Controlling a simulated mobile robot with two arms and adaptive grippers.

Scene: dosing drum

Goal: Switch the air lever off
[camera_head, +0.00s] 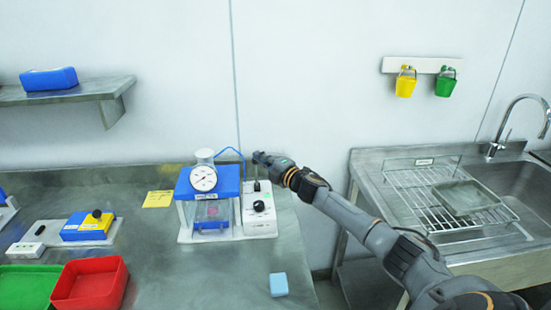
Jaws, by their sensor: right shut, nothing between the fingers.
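The dosing drum unit (208,186) stands on the grey bench, with a blue top, clear lower chamber and round white gauge (203,178). A white control box (260,222) with a black round knob (259,206) stands against its right side. A small dark upright piece, perhaps the air lever (257,186), shows at the back of the box, just below my gripper. It is too small to tell its position. My right gripper (258,158) is shut and empty, above the back of the box. I cannot tell whether it touches the lever. My left gripper is out of view.
A blue tube (231,151) arches behind the unit towards my gripper. A yellow note (158,199), a red tray (92,287), a green tray (28,286) and a light blue block (278,285) lie on the bench. The sink (520,185) is at right. The front-middle bench is mostly clear.

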